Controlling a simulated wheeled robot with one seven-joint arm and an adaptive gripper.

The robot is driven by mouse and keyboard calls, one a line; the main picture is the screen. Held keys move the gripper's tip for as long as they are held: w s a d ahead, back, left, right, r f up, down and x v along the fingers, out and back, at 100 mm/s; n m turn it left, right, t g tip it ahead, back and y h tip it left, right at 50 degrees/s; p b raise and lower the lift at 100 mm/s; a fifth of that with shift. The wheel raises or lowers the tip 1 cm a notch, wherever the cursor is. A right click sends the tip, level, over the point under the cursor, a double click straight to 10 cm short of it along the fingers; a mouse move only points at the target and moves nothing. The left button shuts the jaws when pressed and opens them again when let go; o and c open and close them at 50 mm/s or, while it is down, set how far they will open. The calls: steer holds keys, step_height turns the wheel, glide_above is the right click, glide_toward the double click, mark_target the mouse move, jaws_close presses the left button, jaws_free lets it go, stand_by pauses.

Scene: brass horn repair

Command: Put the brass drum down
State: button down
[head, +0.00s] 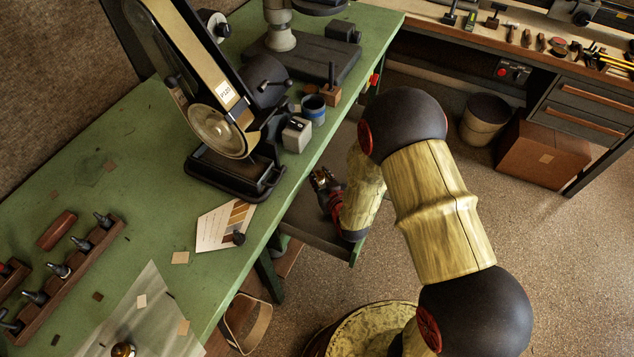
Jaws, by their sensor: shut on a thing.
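My gripper (321,177) is small in the head view, low beside the green bench's right edge and over a dark lower shelf. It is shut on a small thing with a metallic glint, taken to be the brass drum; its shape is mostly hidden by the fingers. A rounded brass piece (122,350) sits on a translucent sheet on the bench at the bottom edge, far from my gripper and cut off by the frame.
The green bench (135,195) carries a belt sander (215,130), a blue-banded cup (313,108), a small grey box (296,134), a colour card (222,225) and a wooden tool rack (75,270). A dark shelf (318,232) lies below the bench edge. A bin (485,119) and brown box (541,157) stand on the floor.

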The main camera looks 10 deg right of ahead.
mark_target(317, 174)
steer(key=w+f, duration=0.1)
steer(key=f, duration=0.1)
steer(key=w+f+b, duration=0.1)
steer(key=w+f, duration=0.1)
steer(key=shift+w+a+f, duration=0.1)
steer(key=shift+w+f, duration=0.05)
steer(key=shift+f, duration=0.05)
steer(key=shift+w+f+b, duration=0.15)
steer(key=shift+f+b, duration=0.45)
steer(key=shift+f, duration=0.3)
steer(key=shift+w+f+b, duration=0.1)
steer(key=shift+f+b, duration=0.5)
steer(key=shift+f, duration=0.25)
steer(key=shift+f, duration=0.2)
steer(key=c, duration=1.5)
jaws_free()
steer(key=shift+c, duration=0.2)
steer(key=shift+r, duration=0.15)
steer(key=shift+s+r, duration=0.15)
steer(key=shift+s, duration=0.05)
steer(key=p+v, duration=0.2)
steer(key=v, duration=0.5)
steer(key=shift+p, duration=0.3)
